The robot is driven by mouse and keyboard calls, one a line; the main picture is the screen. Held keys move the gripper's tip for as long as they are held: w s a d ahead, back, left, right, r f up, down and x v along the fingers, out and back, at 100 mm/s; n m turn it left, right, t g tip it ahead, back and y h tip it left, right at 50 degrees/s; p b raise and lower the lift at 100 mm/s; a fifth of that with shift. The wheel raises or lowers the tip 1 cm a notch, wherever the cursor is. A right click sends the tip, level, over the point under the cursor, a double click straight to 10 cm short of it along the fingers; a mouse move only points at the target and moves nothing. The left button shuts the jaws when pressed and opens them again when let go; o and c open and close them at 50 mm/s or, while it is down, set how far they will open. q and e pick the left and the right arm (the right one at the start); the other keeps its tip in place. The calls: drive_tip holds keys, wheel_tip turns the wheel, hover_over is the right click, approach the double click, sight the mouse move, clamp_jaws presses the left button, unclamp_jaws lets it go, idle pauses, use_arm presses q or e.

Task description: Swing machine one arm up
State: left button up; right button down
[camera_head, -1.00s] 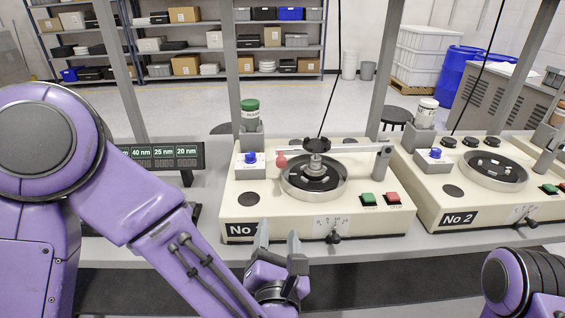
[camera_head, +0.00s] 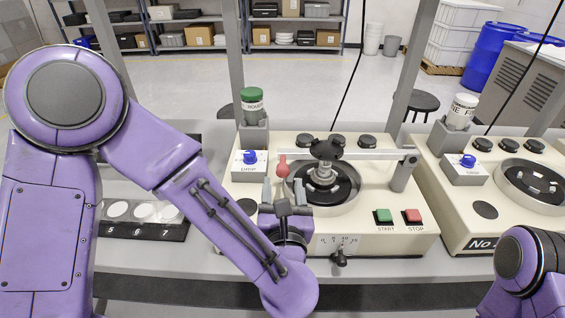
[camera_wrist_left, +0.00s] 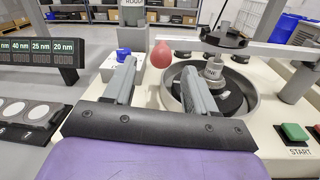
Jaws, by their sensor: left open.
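Machine one (camera_head: 390,240) is the cream polishing unit in the middle of the head view. Its grey arm (camera_head: 372,154) lies level across the round bowl (camera_head: 349,190), from a post (camera_head: 403,172) on the right toward a red knob (camera_head: 282,167) on the left. A dark round weight (camera_head: 325,150) sits over the bowl's middle. My left gripper (camera_head: 281,190) is open just in front of the knob. In the left wrist view the red knob (camera_wrist_left: 162,55) shows between and beyond the fingertips (camera_wrist_left: 159,66), with nothing gripped. My right gripper is out of view.
A green-capped bottle (camera_head: 252,103) and blue knob (camera_head: 250,157) stand left of the bowl. Green (camera_head: 383,217) and red (camera_head: 413,217) buttons are at the front right. A second machine (camera_head: 480,218) stands at the right, and a numbered sample tray (camera_head: 145,215) at the left.

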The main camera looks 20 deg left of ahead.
sight(282, 175)
use_arm(q)
drive_tip(key=p+x, duration=0.1)
drive_tip(key=x, duration=0.5)
drive_tip(key=shift+w, duration=0.25)
drive_tip(key=shift+a, duration=0.1)
